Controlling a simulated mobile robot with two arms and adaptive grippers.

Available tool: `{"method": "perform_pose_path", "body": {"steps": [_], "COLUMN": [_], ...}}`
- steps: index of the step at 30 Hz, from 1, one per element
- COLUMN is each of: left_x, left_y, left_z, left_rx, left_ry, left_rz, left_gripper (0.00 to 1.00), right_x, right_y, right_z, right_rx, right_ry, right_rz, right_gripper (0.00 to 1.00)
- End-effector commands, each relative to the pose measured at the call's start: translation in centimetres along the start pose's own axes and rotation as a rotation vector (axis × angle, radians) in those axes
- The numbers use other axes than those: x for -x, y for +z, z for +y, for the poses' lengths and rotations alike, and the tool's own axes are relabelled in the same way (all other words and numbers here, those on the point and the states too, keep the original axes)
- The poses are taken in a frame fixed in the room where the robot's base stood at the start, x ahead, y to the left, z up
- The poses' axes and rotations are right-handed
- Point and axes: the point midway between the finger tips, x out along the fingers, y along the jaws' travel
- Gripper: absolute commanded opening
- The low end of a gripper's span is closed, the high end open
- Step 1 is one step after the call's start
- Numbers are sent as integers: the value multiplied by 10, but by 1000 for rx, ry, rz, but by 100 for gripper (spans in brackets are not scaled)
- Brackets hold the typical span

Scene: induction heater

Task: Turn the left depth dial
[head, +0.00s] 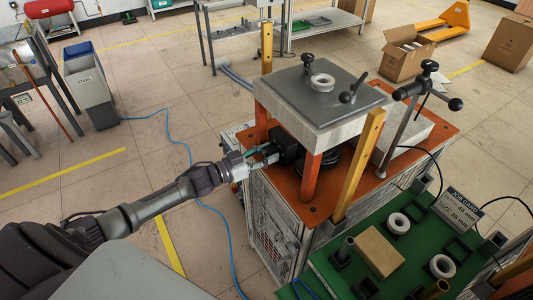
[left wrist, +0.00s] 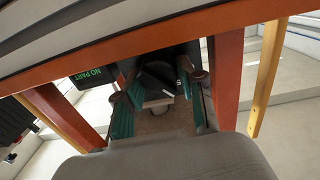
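The heater (head: 320,92) is a grey-topped press on an orange-red base. My left gripper (head: 268,155) reaches in from the left, under its top plate, beside a black block (head: 288,149). In the left wrist view the teal fingers (left wrist: 160,98) stand wide apart. Between and beyond them is a dark part with a pale mark (left wrist: 158,76), which may be the left depth dial. I cannot tell whether the fingers touch it. The dial's face is hidden in the head view. My right gripper is not in view.
Orange posts (left wrist: 226,80) stand close beside the gripper. A small screen (left wrist: 93,77) reads "NO PART". A job card (head: 462,207) reading 40 mm and 25 mm stands by the green bench (head: 340,285) with rings and blocks. A blue hose (head: 215,212) lies on the floor.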

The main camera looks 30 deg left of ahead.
Motion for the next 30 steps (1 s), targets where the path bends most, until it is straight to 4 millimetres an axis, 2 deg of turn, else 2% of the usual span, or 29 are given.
{"method": "perform_pose_path", "body": {"steps": [1,3,4,11,17,30], "left_x": [0,0,0,0,0,0], "left_y": [0,0,0,0,-1,0], "left_z": [0,0,0,0,0,1], "left_rx": [0,0,0,-22,-106,-490], "left_ry": [-1,-1,-1,-1,-2,-2], "left_rz": [0,0,0,-1,-4,-20], "left_gripper": [18,7,5,5,5,5], "right_x": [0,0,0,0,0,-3], "right_y": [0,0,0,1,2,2], "right_z": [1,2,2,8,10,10], "right_rx": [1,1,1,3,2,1], "right_ry": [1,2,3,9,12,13], "right_rz": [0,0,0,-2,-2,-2], "right_gripper": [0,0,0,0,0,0]}}
